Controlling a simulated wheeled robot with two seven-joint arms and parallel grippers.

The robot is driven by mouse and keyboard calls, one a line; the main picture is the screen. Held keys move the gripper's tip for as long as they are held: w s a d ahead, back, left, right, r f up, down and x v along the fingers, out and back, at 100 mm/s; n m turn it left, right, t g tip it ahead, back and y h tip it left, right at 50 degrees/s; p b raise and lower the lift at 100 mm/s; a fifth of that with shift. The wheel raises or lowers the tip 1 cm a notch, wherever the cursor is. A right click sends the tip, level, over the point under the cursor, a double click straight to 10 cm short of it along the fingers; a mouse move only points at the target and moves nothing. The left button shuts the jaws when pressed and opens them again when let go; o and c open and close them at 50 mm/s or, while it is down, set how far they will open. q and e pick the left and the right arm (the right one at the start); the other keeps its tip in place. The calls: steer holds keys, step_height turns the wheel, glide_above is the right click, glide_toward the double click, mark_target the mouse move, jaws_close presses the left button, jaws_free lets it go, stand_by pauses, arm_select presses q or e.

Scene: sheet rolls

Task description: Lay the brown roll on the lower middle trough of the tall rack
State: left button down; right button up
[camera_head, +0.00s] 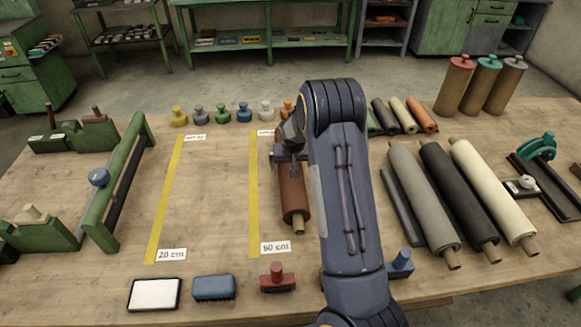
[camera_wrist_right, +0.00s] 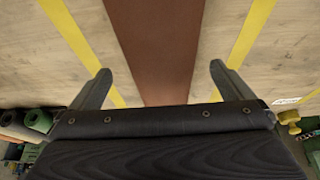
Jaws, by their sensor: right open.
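The brown roll (camera_head: 293,200) lies on the wooden table beside the 50 cm yellow strip, its near core end showing. My arm hides part of its far side. My right gripper (camera_head: 289,156) is over the roll's far part. In the right wrist view the brown roll (camera_wrist_right: 157,45) runs between the two open fingers of my right gripper (camera_wrist_right: 160,82), with a gap on each side. I cannot tell how far the fingertips are above the table. No tall rack with troughs can be made out. My left gripper is not in view.
Grey (camera_head: 423,200), black (camera_head: 459,200) and cream (camera_head: 493,195) rolls lie to the right. A green frame (camera_head: 117,190) stands at the left. A red-handled block (camera_head: 277,278) and a blue block (camera_head: 213,288) sit at the front. The table between the yellow strips is clear.

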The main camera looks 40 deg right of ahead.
steer(key=x, duration=0.2)
steer(key=shift+w+f, duration=0.1)
steer(key=shift+f, duration=0.15)
steer(key=c, duration=1.8)
steer(key=shift+w+d+r, duration=0.1)
steer(key=shift+w+r, duration=0.1)
steer(key=shift+c, duration=0.9)
steer(key=shift+r, duration=0.1)
